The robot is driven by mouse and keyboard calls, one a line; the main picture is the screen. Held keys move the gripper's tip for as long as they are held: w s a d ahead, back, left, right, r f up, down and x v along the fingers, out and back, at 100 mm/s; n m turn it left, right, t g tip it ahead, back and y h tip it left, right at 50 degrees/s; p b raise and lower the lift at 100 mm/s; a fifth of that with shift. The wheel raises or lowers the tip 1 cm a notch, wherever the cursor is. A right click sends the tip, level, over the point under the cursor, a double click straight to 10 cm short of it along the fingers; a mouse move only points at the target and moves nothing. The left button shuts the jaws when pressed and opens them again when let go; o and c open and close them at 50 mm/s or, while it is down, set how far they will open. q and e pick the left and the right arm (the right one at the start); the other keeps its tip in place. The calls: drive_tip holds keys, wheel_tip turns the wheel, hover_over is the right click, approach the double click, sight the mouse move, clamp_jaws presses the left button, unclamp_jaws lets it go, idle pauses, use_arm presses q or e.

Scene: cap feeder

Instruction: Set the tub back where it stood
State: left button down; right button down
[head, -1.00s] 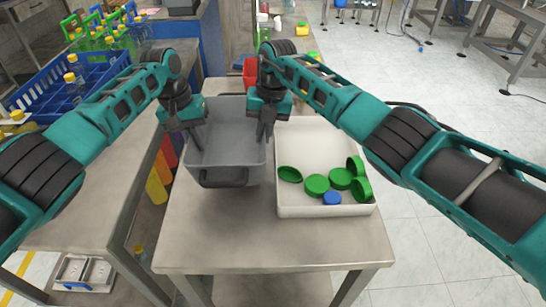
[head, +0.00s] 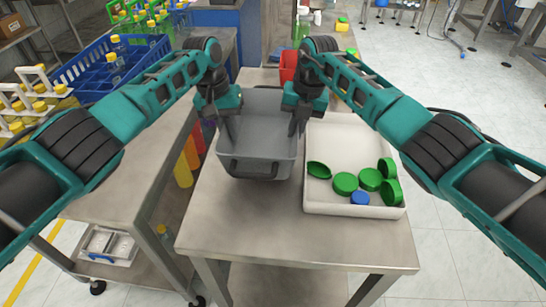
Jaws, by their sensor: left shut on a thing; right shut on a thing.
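The grey tub (head: 262,133) is upright at the left side of the steel table, between my two grippers. My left gripper (head: 227,138) is shut on the tub's left wall. My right gripper (head: 296,128) is shut on the tub's right wall, close to the white tray. The inside of the tub that I can see looks empty. I cannot tell whether its base touches the table.
A white tray (head: 355,208) with several green caps and a blue cap (head: 360,198) stands right of the tub. A red container (head: 289,66) is behind. The steel table's (head: 270,232) front part is clear. A blue crate (head: 95,88) stands at the left.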

sight(231, 143)
use_arm(q)
drive_tip(key=shift+f, duration=0.15)
use_arm(e)
drive_tip(key=shift+d+f, duration=0.1)
drive_tip(key=shift+f, duration=0.05)
